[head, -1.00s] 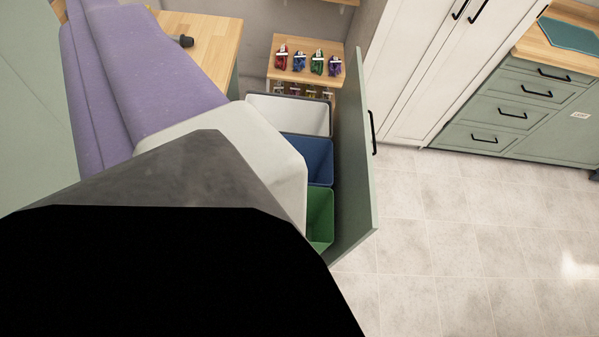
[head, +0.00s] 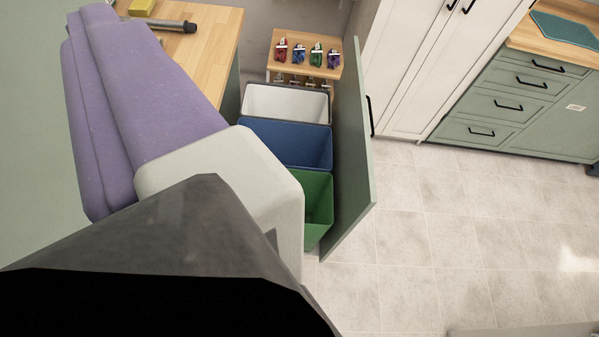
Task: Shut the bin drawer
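The bin drawer stands pulled open. Its tall green front panel (head: 350,165) faces right, with a black handle (head: 369,116) on its outer side. Behind the panel sit a white bin (head: 285,103), a blue bin (head: 290,145) and a green bin (head: 318,205) in a row. The bins look empty as far as I can see inside. My own arm covers the lower left and hides the near end of the drawer. My gripper's fingers do not show, so I cannot tell where they are relative to the panel.
A wooden counter (head: 205,50) with a dark tool (head: 165,24) lies beyond my arm. A small wooden shelf (head: 285,66) with several coloured items is behind the bins. White cabinet doors (head: 425,60) and green drawers (head: 510,105) stand right. Tiled floor (head: 450,225) is clear.

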